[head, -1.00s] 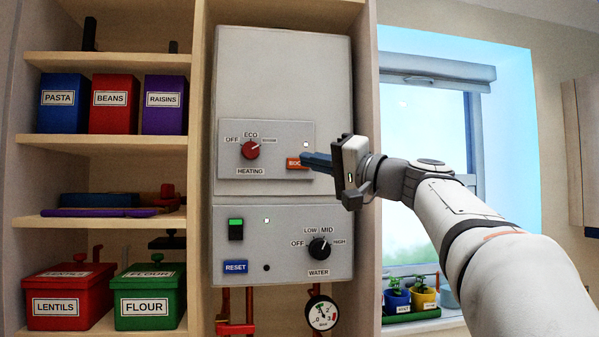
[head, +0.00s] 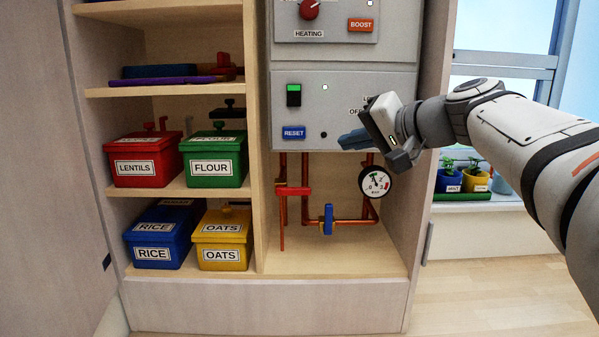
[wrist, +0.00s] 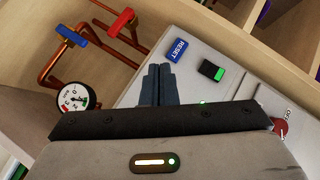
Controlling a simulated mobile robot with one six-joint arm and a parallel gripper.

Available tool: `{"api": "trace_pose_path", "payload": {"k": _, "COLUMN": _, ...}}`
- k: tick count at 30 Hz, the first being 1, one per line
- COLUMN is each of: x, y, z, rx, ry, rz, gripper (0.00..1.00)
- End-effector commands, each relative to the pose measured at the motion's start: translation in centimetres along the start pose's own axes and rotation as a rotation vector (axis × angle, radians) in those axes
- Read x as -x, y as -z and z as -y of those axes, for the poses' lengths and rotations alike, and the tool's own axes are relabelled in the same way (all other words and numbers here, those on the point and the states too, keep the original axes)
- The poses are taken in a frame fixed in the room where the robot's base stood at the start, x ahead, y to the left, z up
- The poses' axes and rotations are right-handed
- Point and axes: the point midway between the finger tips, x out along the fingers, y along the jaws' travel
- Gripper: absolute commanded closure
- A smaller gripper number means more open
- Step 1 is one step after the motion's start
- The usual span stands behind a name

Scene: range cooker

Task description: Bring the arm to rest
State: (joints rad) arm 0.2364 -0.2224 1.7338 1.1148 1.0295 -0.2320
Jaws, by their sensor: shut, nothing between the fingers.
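My gripper (head: 354,140) is shut and empty in the head view, in front of the lower part of the grey boiler panel (head: 345,88). Its blue-grey fingers lie together, pointing left, and it hides most of the water knob and its labels. In the wrist view the shut fingers (wrist: 159,84) point toward the panel near the blue RESET button (wrist: 178,50). I cannot tell how far the fingertips are from the panel. My arm reaches in from the right.
Below the boiler are copper pipes with a red valve handle (head: 293,191), a blue valve handle (head: 328,219) and a pressure gauge (head: 376,182). Shelves with labelled boxes stand at left. Potted plants (head: 462,179) sit by the window at right. Open floor (head: 500,295) shows at lower right.

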Motion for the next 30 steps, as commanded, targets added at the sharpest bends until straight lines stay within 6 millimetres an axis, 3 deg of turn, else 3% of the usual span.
{"api": "trace_pose_path", "payload": {"k": 1, "x": -0.4, "y": -3.2, "z": -2.5, "rx": 0.01, "ry": -0.087, "rz": 0.052, "gripper": 1.0}}
{"api": "trace_pose_path", "payload": {"k": 5, "x": -0.3, "y": -10.5, "z": -9.4, "rx": 0.062, "ry": -0.318, "rz": 0.178, "gripper": 1.0}}
{"api": "trace_pose_path", "payload": {"k": 9, "x": 1.5, "y": -18.1, "z": -16.6, "rx": 0.159, "ry": -0.553, "rz": 0.314, "gripper": 1.0}}
{"api": "trace_pose_path", "payload": {"k": 12, "x": 3.5, "y": -22.3, "z": -20.9, "rx": 0.243, "ry": -0.692, "rz": 0.395, "gripper": 1.0}}
{"api": "trace_pose_path", "payload": {"k": 15, "x": 5.2, "y": -25.2, "z": -24.1, "rx": 0.318, "ry": -0.791, "rz": 0.457, "gripper": 1.0}}
{"api": "trace_pose_path", "payload": {"k": 21, "x": 6.9, "y": -27.5, "z": -26.9, "rx": 0.398, "ry": -0.878, "rz": 0.51, "gripper": 1.0}}
{"api": "trace_pose_path", "payload": {"k": 30, "x": 7.0, "y": -27.6, "z": -27.1, "rx": 0.402, "ry": -0.884, "rz": 0.514, "gripper": 1.0}}
